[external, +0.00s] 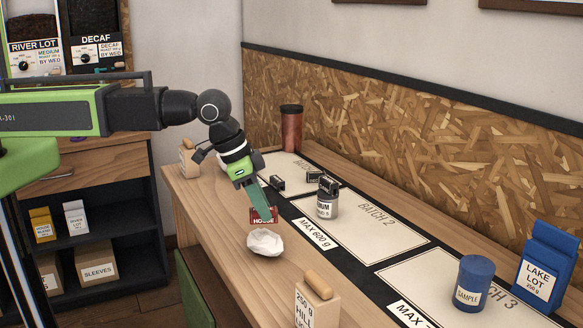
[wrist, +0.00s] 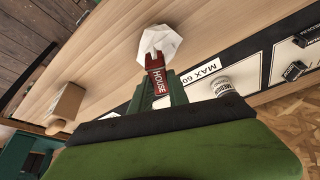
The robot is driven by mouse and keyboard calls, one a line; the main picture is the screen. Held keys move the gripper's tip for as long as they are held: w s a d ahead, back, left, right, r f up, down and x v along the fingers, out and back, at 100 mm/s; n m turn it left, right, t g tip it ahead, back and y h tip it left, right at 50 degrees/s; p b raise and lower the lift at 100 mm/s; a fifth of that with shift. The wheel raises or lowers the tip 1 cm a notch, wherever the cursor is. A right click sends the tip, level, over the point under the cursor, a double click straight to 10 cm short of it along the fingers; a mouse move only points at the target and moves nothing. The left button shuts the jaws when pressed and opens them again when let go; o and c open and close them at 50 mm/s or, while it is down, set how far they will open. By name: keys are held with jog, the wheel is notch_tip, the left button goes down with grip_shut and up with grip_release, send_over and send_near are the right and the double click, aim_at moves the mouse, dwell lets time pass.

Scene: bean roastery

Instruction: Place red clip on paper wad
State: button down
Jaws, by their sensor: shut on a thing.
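My gripper (external: 260,207) is shut on the red clip (external: 264,215), which is marked HOUSE. The clip also shows in the wrist view (wrist: 157,80), between the green fingers. The white crumpled paper wad (external: 265,243) lies on the wooden table, just below and in front of the clip in the external view. In the wrist view the wad (wrist: 160,43) is just beyond the clip's tip, and the two overlap in the picture. I cannot tell whether the clip touches the wad.
A jar (external: 327,200) with black clips by it stands on the batch mat behind the wad. A bag with a wooden top (external: 318,300) stands at the front. A blue sample tin (external: 471,283) and a blue LAKE LOT bag (external: 545,265) are at the right.

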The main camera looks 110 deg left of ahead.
notch_tip(320, 180, down, 4)
jog(key=b, duration=0.4)
jog(key=shift+f, duration=0.2)
jog(key=shift+r, duration=0.2)
jog(key=shift+f, duration=0.15)
jog(key=c, duration=1.3)
grip_release()
jog(key=shift+o, duration=0.2)
jog(key=shift+r+p, duration=0.35)
jog(key=shift+r, duration=0.05)
jog(key=p+v, duration=1.1)
jog(key=v, duration=0.1)
jog(key=s+d+f+m+g+h, duration=0.1)
jog(key=s+d+m+g, duration=0.1)
jog(key=s+d, duration=0.3)
jog(key=s+d+f+m+g, duration=0.1)
jog(key=s+d, duration=0.4)
jog(key=d, duration=0.8)
jog(key=shift+s+f+m+g+h, duration=0.2)
jog(key=shift+s+m+g+h, duration=0.25)
jog(key=shift+m, duration=0.35)
